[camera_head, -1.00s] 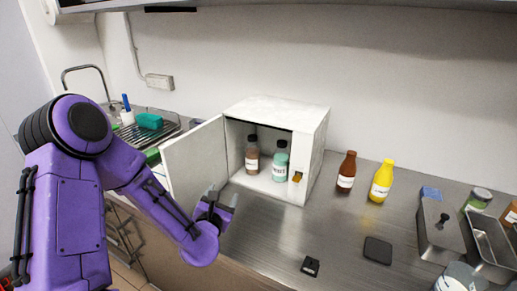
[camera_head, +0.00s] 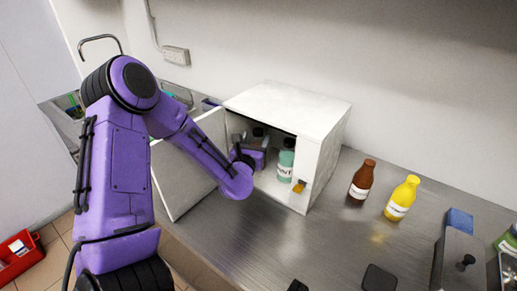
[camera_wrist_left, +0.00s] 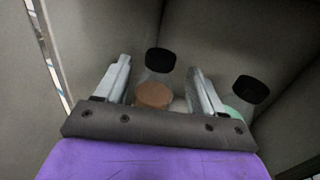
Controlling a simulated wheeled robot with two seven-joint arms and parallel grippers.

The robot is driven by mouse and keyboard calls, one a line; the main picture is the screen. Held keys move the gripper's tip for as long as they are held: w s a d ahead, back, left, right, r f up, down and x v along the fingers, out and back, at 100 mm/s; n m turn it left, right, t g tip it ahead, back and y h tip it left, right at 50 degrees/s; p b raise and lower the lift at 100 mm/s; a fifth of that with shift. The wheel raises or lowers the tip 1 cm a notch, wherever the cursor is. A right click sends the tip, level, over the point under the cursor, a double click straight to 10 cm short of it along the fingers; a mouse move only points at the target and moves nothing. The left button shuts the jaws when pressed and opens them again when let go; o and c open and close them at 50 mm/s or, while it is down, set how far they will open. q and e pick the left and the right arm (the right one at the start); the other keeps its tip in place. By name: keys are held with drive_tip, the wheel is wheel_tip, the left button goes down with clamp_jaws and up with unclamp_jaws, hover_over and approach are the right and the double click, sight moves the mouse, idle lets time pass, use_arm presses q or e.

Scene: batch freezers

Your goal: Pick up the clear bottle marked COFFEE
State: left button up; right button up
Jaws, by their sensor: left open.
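The clear bottle with brown contents and a black cap stands inside the open white freezer box (camera_head: 322,150); its black cap (camera_head: 258,132) shows behind my gripper, and its label is hidden. In the left wrist view this bottle (camera_wrist_left: 153,95) appears between the two spread fingers. My left gripper (camera_head: 254,143) is open and reaches into the box at that bottle; I cannot tell whether a finger touches it. A mint-green bottle (camera_head: 286,163) with a black cap stands just to the right. My right gripper is not in view.
The box's door (camera_head: 185,180) stands open to the left, beside my arm. A brown bottle (camera_head: 361,182) and a yellow bottle (camera_head: 402,200) stand on the steel counter to the right. A blue sponge-like block (camera_head: 459,220) and metal containers are farther right.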

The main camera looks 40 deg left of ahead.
sight(257, 134)
use_arm(q)
drive_tip(key=w+a, duration=0.1)
drive_tip(key=w+r+p, duration=0.1)
drive_tip(key=w, duration=0.1)
drive_tip(key=shift+a, duration=0.4)
drive_tip(key=shift+w+a, duration=0.2)
drive_tip(key=shift+w, duration=0.25)
drive_tip(key=shift+f, duration=0.1)
clamp_jaws()
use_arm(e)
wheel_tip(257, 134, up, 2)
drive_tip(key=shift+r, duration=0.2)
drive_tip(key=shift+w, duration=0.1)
